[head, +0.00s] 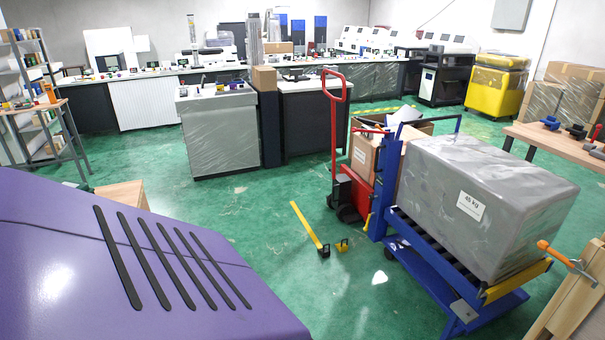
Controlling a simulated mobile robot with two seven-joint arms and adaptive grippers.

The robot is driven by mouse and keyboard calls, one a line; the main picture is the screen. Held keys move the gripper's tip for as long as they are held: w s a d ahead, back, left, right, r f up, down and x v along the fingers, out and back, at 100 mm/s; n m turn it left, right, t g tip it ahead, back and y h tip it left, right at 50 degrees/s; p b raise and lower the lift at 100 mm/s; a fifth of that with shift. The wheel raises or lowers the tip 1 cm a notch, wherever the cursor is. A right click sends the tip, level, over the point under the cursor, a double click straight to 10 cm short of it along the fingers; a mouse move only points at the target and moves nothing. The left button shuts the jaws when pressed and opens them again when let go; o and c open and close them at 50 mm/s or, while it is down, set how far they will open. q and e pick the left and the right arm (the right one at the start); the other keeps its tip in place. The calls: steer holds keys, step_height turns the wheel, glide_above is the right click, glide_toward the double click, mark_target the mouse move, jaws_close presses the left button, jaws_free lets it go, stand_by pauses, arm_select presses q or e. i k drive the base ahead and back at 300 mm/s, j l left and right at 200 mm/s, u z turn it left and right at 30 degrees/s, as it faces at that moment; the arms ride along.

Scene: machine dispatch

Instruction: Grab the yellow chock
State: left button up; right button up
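A small yellow chock (342,245) lies on the green floor near the middle of the head view. It is small in the picture, so its exact shape is hard to tell. Just left of it lies a long yellow bar (308,225) with a black block (324,251) at its near end. The chock sits close beside this block; I cannot tell whether they touch. Neither of my grippers shows in the head view.
A purple housing (130,265) with dark slots fills the lower left. Right of the chock, a blue roller cart (420,262) carries a large grey wrapped load (480,185). A red hand truck (334,140) stands behind. Open green floor lies left of the bar.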

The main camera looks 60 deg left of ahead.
mark_target(342, 247)
steer(key=u, duration=1.6)
steer(key=z, duration=0.3)
steer(key=i+j+z, duration=0.35)
steer(key=i, duration=0.15)
steer(key=i+j+z, duration=0.45)
steer(key=i+j, duration=0.3)
steer(key=i+j+z, duration=0.1)
steer(key=i+j, duration=0.3)
steer(key=j, duration=0.2)
steer(key=i+j, duration=0.65)
steer(key=j, duration=0.25)
steer(key=i+j, duration=0.65)
steer(key=j, duration=0.3)
steer(key=l+z, duration=0.05)
